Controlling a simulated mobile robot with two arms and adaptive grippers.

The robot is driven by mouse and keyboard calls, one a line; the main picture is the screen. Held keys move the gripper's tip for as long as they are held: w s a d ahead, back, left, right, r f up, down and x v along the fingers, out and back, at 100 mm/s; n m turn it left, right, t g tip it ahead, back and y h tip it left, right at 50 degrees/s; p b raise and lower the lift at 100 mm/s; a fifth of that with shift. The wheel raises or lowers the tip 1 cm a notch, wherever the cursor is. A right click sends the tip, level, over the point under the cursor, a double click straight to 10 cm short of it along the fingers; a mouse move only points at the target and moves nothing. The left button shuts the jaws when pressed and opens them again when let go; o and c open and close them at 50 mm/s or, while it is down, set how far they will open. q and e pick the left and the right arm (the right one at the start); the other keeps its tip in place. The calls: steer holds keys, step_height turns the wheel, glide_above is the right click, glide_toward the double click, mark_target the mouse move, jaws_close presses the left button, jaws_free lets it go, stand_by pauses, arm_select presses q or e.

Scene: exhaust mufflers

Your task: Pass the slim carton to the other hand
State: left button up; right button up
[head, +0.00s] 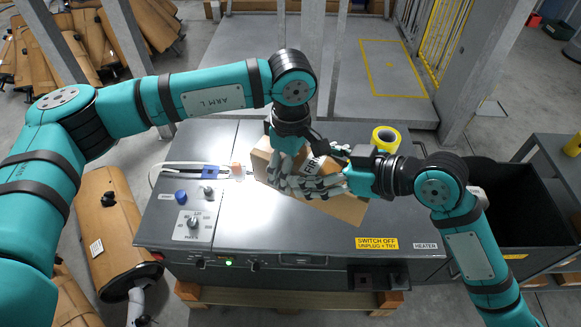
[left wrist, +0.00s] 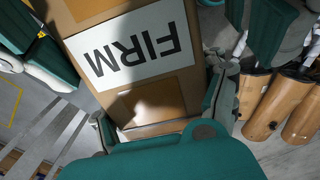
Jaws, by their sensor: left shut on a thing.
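The slim carton (head: 345,208) is brown cardboard with a white label; it is held tilted above the grey machine top. In the left wrist view the carton (left wrist: 160,85) fills the middle, with the word FIRM on its label. My left gripper (head: 292,172) reaches down from above and is shut on the carton. My right gripper (head: 312,184) comes in from the right, its grey fingers lying along the carton and overlapping my left fingers. Whether the right fingers press on the carton is hidden by the overlap.
The grey machine top (head: 230,240) carries a blue knob (head: 181,196) and a dial at left. A yellow tape roll (head: 385,138) stands behind my right gripper. A black bin (head: 510,210) stands at right. Brown mufflers (head: 112,225) lie on the floor at left.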

steer(key=o, duration=0.3)
steer(key=shift+f, duration=0.1)
steer(key=shift+d, duration=0.15)
